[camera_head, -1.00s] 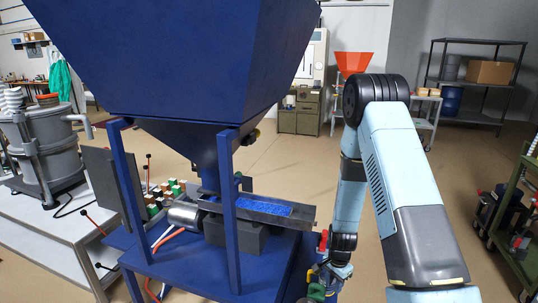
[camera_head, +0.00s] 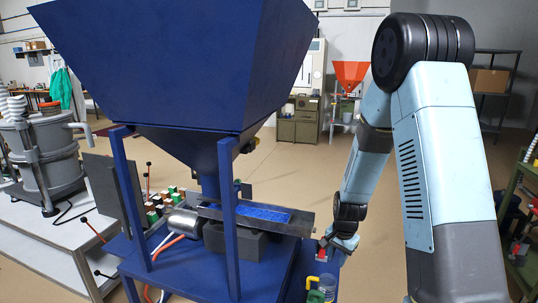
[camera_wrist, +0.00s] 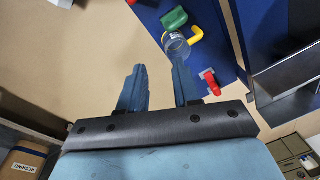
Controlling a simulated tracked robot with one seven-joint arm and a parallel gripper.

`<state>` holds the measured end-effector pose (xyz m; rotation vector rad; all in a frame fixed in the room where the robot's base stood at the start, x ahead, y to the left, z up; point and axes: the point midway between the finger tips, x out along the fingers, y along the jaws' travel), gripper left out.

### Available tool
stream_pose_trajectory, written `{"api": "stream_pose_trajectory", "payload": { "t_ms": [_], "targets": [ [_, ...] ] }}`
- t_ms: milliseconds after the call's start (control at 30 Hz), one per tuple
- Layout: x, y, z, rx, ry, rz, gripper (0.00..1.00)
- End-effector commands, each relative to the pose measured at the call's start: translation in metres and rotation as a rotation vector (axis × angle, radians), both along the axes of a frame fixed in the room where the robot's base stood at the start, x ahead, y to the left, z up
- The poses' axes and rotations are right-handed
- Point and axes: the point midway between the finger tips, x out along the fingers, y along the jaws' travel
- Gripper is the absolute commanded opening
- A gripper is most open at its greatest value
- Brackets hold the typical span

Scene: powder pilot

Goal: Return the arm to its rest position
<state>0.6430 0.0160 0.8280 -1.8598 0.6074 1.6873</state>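My arm is bent at the right of the head view, its elbow high and its forearm hanging down toward the blue table (camera_head: 275,285). My gripper (camera_wrist: 158,64) shows in the wrist view with its two blue fingers apart and nothing between them. In the head view my gripper is small by the table's right edge and its fingers are hard to make out. A clear jar (camera_wrist: 178,45) with a green and a yellow part lies beyond the fingertips in the wrist view. It also shows at the bottom of the head view (camera_head: 322,290).
A big blue hopper (camera_head: 190,65) on posts stands left of my arm, over a tray of blue powder (camera_head: 262,213). A red piece (camera_wrist: 210,82) is at the table edge near my right finger. A shelf trolley (camera_head: 520,215) stands at right. Open floor lies between.

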Motion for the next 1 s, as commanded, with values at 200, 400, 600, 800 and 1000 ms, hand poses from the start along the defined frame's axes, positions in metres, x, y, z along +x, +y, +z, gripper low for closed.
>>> {"api": "stream_pose_trajectory", "payload": {
  "t_ms": [200, 400, 600, 800, 1000],
  "targets": [
    [-0.009, 0.0, 0.068, -0.005, -0.059, 0.093, 0.32],
    [-0.026, 0.0, 0.124, -0.016, -0.106, 0.179, 0.32],
    [-0.049, -0.001, 0.175, -0.035, -0.152, 0.266, 0.32],
    [-0.077, -0.003, 0.221, -0.06, -0.2, 0.347, 0.32],
    [-0.111, -0.005, 0.26, -0.092, -0.244, 0.429, 0.32]
  ]
}}
